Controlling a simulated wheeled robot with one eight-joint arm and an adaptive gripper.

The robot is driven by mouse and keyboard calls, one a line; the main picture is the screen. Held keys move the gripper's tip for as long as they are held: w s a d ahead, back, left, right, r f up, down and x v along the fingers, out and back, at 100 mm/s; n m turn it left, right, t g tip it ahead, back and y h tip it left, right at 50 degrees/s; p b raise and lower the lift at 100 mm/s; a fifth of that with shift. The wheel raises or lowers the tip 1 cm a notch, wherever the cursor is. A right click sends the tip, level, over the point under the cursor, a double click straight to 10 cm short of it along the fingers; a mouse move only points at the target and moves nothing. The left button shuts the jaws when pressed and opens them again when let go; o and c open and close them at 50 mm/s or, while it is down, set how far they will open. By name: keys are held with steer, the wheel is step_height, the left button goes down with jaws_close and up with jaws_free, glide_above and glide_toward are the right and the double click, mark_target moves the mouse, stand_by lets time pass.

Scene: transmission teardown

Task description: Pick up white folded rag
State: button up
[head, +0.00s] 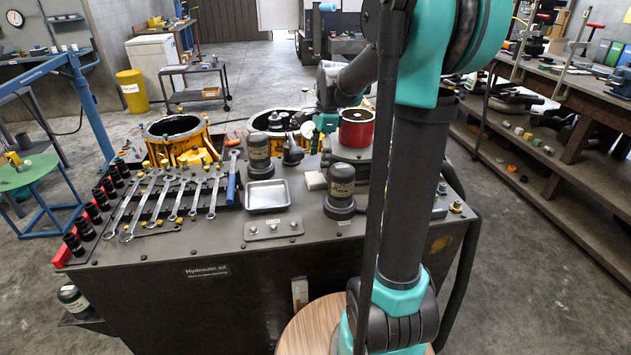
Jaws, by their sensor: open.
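A small white block-like item (314,181), which looks like the folded rag, lies flat on the dark bench top (222,226). It is just right of a shallow metal tray (267,196) and left of a black capped bottle (341,184). My gripper (316,143) is open, beyond the rag and above the back of the bench, beside a red cylindrical can (356,128). Its fingertips are small and partly lost against dark parts behind. The gripper is apart from the rag, and I see nothing held.
Several wrenches (176,198) and a row of black sockets (83,226) lie on the left. A second capped bottle (258,151) stands behind the tray. Yellow-rimmed housings (181,136) stand at the back. Open floor (533,275) lies to the right.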

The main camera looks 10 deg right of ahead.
mark_target(316, 177)
steer(key=shift+w+a+f, duration=0.1)
steer(key=shift+a+f, duration=0.1)
steer(key=shift+f, duration=1.4)
steer(key=shift+w+a+f, duration=0.1)
steer(key=shift+a+f, duration=0.05)
steer(key=shift+f, duration=1.4)
steer(key=shift+c, duration=0.3)
steer(key=c, duration=1)
